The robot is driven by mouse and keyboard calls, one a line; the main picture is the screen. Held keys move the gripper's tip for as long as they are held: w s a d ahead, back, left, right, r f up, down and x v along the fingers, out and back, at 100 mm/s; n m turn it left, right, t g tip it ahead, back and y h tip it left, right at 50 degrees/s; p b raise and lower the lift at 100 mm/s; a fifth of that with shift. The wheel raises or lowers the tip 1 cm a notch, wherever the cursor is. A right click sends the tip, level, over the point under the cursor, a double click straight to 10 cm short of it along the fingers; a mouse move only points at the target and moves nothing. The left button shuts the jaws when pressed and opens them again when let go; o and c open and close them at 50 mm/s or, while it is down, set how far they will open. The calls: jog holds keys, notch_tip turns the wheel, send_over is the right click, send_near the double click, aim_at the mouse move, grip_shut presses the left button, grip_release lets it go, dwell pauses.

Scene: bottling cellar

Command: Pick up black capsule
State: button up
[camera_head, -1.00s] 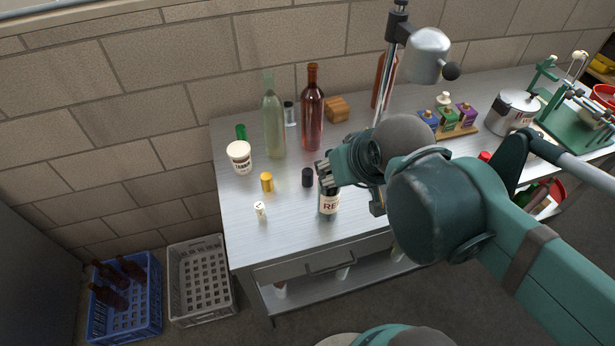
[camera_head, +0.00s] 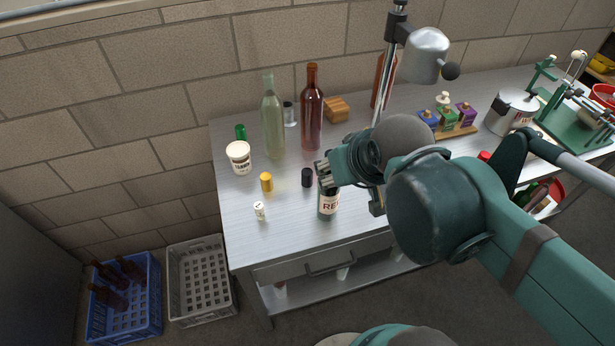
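The black capsule (camera_head: 307,177) stands upright on the metal table, between the gold capsule and a dark labelled bottle (camera_head: 328,203). My gripper (camera_head: 323,172) is just right of the capsule, above the labelled bottle, and hides that bottle's top. The capsule looks free of the fingers. The fingers are small and seen from the side, so I cannot tell whether they are open or shut, or whether they touch the bottle.
A gold capsule (camera_head: 266,182), a white tub (camera_head: 239,157), a small white item (camera_head: 259,211) and a green capsule (camera_head: 240,132) stand to the left. A clear bottle (camera_head: 273,118) and a reddish bottle (camera_head: 312,108) stand behind. The table's front left (camera_head: 255,240) is clear.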

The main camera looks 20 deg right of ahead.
jog(key=shift+r, duration=0.15)
jog(key=shift+r, duration=2.45)
jog(key=shift+w+a+r+m+g+p, duration=0.15)
jog(key=shift+w+r+m+g+p, duration=0.1)
jog(key=shift+w+m+p, duration=0.2)
jog(key=shift+w+a+r+m+g+p, duration=0.15)
jog(key=shift+w+m+g+p, duration=0.15)
jog(key=shift+w+m, duration=0.2)
jog(key=shift+w+a+m+g+h+p, duration=0.6)
jog(key=shift+w+m+g+p, duration=0.25)
jog(key=shift+w+m+p, duration=0.75)
jog(key=m+g+h+p, duration=0.3)
jog(key=m+p, duration=0.2)
jog(key=m, duration=0.4)
send_over(305, 172)
jog(key=a, duration=0.2)
notch_tip(305, 172, down, 15)
jog(key=shift+s+a, duration=0.2)
jog(key=shift+s, duration=0.25)
jog(key=shift+n, duration=0.25)
jog(key=shift+x, duration=1.15)
jog(key=shift+d+f, duration=0.1)
